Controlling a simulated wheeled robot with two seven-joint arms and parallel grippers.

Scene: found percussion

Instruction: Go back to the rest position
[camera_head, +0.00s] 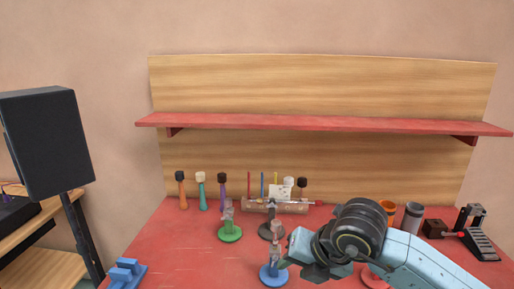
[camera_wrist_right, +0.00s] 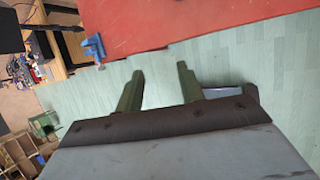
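My right arm comes in from the lower right of the head view, over the front of the red table (camera_head: 180,245). My right gripper (camera_head: 292,252) is near the stand with a blue base (camera_head: 273,276) and partly overlaps it in the picture; I cannot tell whether they touch. In the right wrist view the two fingers of the gripper (camera_wrist_right: 158,80) are apart, with only pale floor between them. My left gripper is in neither view.
Stands with a green base (camera_head: 230,234) and a dark base (camera_head: 271,231) are behind the gripper. Several mallets (camera_head: 201,190) stand at the back. A red shelf (camera_head: 320,123) spans the wall. A blue vise-like thing (camera_head: 124,273) is at the table's left edge; a speaker (camera_head: 46,140) stands left.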

